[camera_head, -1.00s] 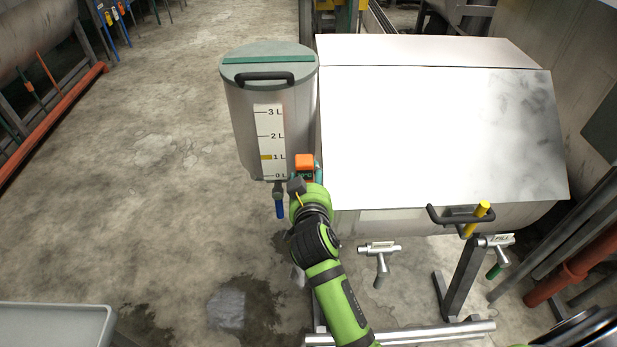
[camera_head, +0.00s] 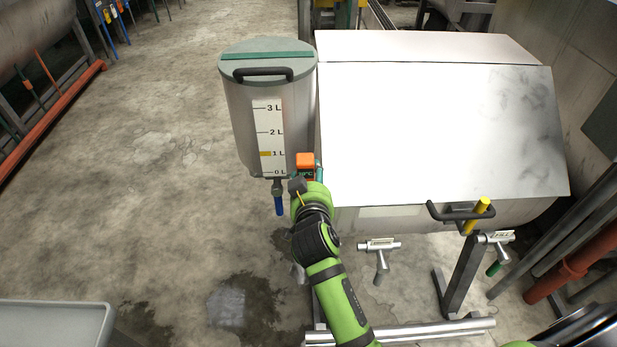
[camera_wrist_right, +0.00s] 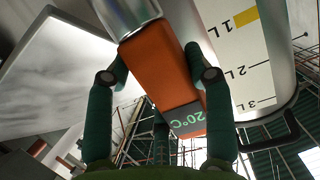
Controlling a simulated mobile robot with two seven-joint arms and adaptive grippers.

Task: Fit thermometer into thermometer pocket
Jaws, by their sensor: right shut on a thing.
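The thermometer is an orange block with a dark display reading 20°C. It shows in the head view (camera_head: 305,160) and large in the right wrist view (camera_wrist_right: 160,70). My right gripper (camera_wrist_right: 153,62) is shut on it, with one green finger on each side. In the head view my right gripper (camera_head: 308,175) is at the lower right of the grey tank, by the drum's left edge. A metal cylinder (camera_wrist_right: 125,14) adjoins the orange block in the wrist view; I cannot tell whether it is the thermometer pocket. My left gripper is not in view.
The grey tank (camera_head: 240,115) has a litre scale and a blue-handled tap (camera_head: 279,204). The drum dyer (camera_head: 430,130) with its pale lid fills the right. Metal pipe fittings (camera_head: 380,250) hang below its front. A grey tray (camera_head: 50,308) is at lower left; the floor between is clear.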

